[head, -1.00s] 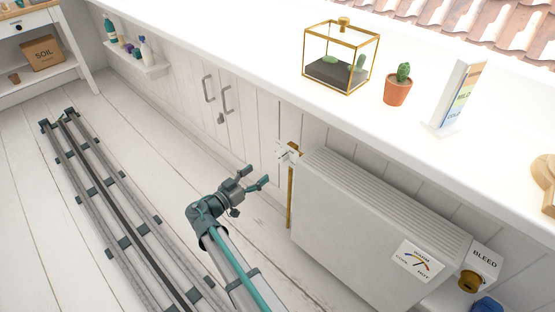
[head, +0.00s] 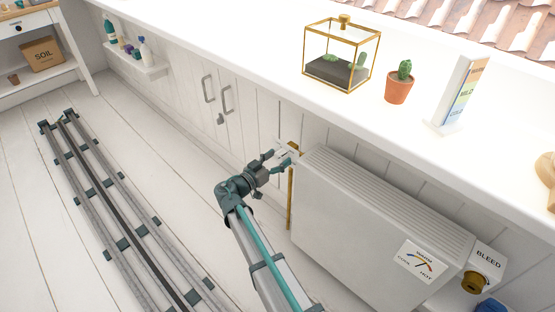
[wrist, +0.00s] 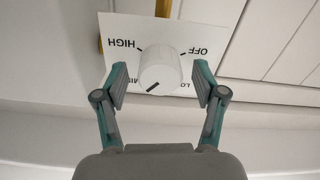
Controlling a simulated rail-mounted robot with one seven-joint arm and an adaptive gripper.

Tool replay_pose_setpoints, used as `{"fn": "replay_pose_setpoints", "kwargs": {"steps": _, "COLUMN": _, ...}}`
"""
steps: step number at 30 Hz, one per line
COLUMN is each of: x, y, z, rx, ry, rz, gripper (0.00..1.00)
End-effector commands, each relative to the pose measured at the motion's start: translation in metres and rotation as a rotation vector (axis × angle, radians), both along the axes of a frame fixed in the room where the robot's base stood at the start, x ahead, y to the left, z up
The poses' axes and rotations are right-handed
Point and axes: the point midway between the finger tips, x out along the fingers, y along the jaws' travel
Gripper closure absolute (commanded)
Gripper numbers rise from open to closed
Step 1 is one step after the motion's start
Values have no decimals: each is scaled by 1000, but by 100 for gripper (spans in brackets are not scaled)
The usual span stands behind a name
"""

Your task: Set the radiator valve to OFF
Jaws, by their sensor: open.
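The radiator valve is a white round knob (wrist: 160,70) in front of a white label plate (wrist: 120,75); in the wrist view the plate's lettering appears upside down. HIGH reads at the left, OFF at the upper right, and partly hidden lettering at the lower right. The knob's dark pointer line is at its lower left, away from OFF. My gripper (wrist: 161,85) is open, with one finger on each side of the knob and a visible gap to each. In the head view my gripper (head: 281,157) covers most of the valve at the radiator's left end.
The white radiator (head: 365,225) stands right of my gripper, with a brass pipe (head: 290,200) at its left end. The white counter (head: 270,60) overhangs above. Cupboard doors (head: 215,98) are behind. The floor to the left is clear up to the rails.

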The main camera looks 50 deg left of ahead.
Motion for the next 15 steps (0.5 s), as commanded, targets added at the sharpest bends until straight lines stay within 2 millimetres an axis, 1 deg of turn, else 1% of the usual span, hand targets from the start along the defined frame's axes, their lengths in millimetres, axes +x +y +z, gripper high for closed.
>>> {"fn": "replay_pose_setpoints", "kwargs": {"steps": 3, "x": 0, "y": 0, "z": 0, "rx": 0, "ry": 0, "rz": 0, "gripper": 30}}
{"fn": "replay_pose_setpoints", "kwargs": {"steps": 4, "x": 0, "y": 0, "z": 0, "rx": 0, "ry": 0, "rz": 0, "gripper": 33}}
{"fn": "replay_pose_setpoints", "kwargs": {"steps": 11, "x": 0, "y": 0, "z": 0, "rx": 0, "ry": 0, "rz": 0, "gripper": 72}}
{"fn": "replay_pose_setpoints", "kwargs": {"steps": 12, "x": 0, "y": 0, "z": 0, "rx": 0, "ry": 0, "rz": -1, "gripper": 78}}
{"fn": "replay_pose_setpoints", "kwargs": {"steps": 14, "x": 0, "y": 0, "z": 0, "rx": 0, "ry": 0, "rz": -1, "gripper": 88}}
{"fn": "replay_pose_setpoints", "kwargs": {"steps": 15, "x": 0, "y": 0, "z": 0, "rx": 0, "ry": 0, "rz": -1, "gripper": 90}}
